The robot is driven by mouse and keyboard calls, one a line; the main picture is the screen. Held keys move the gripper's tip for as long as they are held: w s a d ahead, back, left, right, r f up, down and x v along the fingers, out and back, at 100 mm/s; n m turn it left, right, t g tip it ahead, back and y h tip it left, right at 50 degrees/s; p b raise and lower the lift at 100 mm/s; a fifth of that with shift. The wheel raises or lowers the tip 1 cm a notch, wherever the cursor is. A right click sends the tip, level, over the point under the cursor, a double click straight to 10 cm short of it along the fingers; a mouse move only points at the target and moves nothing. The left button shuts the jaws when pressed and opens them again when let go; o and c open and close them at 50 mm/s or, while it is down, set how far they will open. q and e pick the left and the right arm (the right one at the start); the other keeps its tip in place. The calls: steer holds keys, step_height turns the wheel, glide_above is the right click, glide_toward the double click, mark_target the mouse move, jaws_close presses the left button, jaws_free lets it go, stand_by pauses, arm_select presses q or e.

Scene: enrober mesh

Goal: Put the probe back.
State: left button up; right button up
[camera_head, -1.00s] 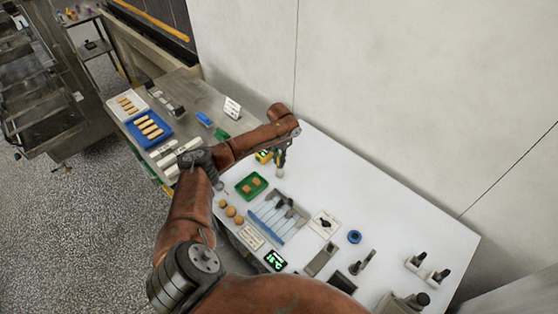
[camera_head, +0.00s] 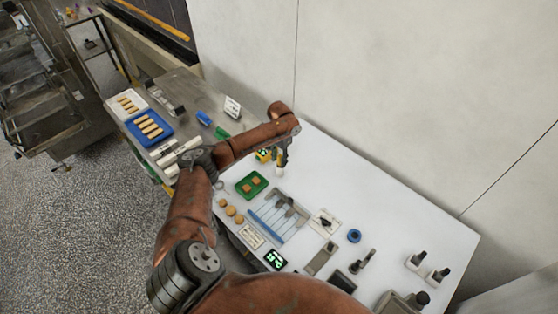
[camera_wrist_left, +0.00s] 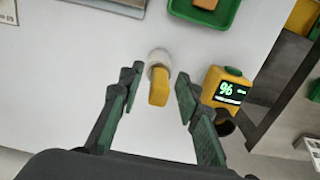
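My left gripper (camera_head: 281,163) points down over the white table; in the left wrist view (camera_wrist_left: 158,82) its fingers are apart. Between them is a yellow piece (camera_wrist_left: 159,88), seemingly the probe's handle, at a round white holder or cap (camera_wrist_left: 159,60). I see a gap on both sides of it, so the fingers do not appear to grip it. Its lower part is hidden. A yellow meter (camera_wrist_left: 224,87) with a lit "%" display stands just right of the right finger; it also shows beside the gripper in the head view (camera_head: 263,156). My right gripper is out of view.
A green tray (camera_head: 239,186) with brown pieces is near the gripper. Blue-handled tools (camera_head: 268,222), a green-lit display (camera_head: 275,260) and a blue ring (camera_head: 354,236) lie nearer. A blue tray (camera_head: 135,124) is at the far left.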

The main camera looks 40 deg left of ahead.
arm_select(q)
step_height(320, 180, up, 12)
steer(key=shift+f+b, duration=0.1)
steer(key=shift+b, duration=0.5)
